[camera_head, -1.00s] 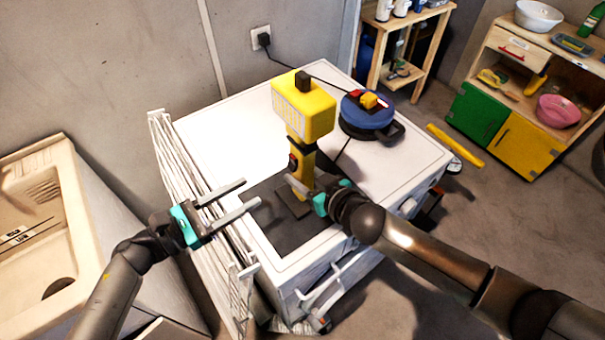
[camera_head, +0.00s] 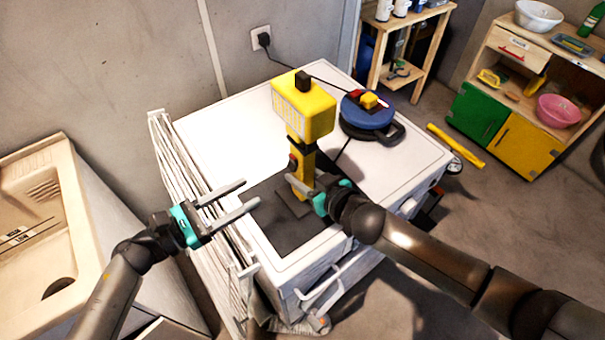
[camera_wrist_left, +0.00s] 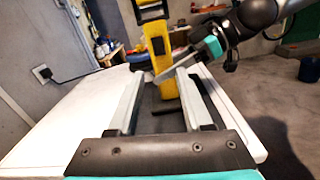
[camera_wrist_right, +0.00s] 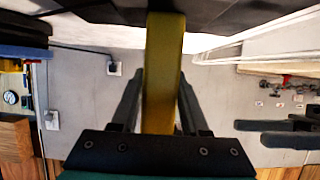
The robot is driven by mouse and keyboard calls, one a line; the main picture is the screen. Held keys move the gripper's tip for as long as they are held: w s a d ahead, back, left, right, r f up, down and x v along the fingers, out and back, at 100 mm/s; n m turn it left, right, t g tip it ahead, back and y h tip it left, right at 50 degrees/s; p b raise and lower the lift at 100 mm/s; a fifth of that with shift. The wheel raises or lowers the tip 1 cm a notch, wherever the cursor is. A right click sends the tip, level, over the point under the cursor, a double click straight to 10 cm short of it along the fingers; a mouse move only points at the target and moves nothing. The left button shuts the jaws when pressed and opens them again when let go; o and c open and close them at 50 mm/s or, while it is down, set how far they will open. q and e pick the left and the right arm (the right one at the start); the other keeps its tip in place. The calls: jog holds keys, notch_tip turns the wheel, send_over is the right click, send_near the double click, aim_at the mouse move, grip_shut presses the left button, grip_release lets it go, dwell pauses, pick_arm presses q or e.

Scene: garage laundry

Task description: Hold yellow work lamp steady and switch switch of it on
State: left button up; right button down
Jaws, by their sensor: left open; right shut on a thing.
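The yellow work lamp (camera_head: 305,108) stands upright on a dark mat on top of the white machine. Its boxy head is on top of a narrow yellow post, which also shows in the left wrist view (camera_wrist_left: 161,50) and right wrist view (camera_wrist_right: 160,85). A small dark and reddish switch (camera_head: 293,162) is on the left side of the post. My right gripper (camera_head: 304,187) is shut around the lower post from the right. My left gripper (camera_head: 250,193) is open and empty, left of the post and apart from it, its fingers pointing towards the lamp.
A blue cable reel (camera_head: 367,112) sits right behind the lamp. A white drying rack (camera_head: 190,185) stands along the machine's left side, below my left gripper. A beige sink (camera_head: 45,205) is at far left. The white top (camera_head: 215,125) behind the lamp is clear.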

pick_arm(q)
jog(key=shift+c, duration=0.2)
jog(key=shift+c, duration=0.8)
jog(key=shift+a+r+m, duration=0.1)
jog(key=shift+a+m, duration=0.15)
jog(key=shift+m, duration=0.35)
jog(key=shift+c, duration=0.8)
jog(key=m, duration=0.2)
jog(key=a+r+m+g+y, duration=0.1)
jog(key=m, duration=0.1)
jog(key=s+a+r+m+g+y, duration=0.1)
jog(key=m, duration=0.1)
jog(key=shift+a, duration=0.15)
grip_shut()
jog(key=r+m, duration=0.1)
jog(key=m, duration=0.2)
jog(key=s+r+m+y, duration=0.1)
jog(key=r+m, duration=0.1)
jog(key=m, duration=0.1)
jog(key=r+m+y, duration=0.1)
jog(key=m, duration=0.2)
jog(key=shift+s+a+r+g, duration=0.2)
jog(key=shift+a+r+g, duration=0.05)
jog(key=shift+r+g, duration=0.15)
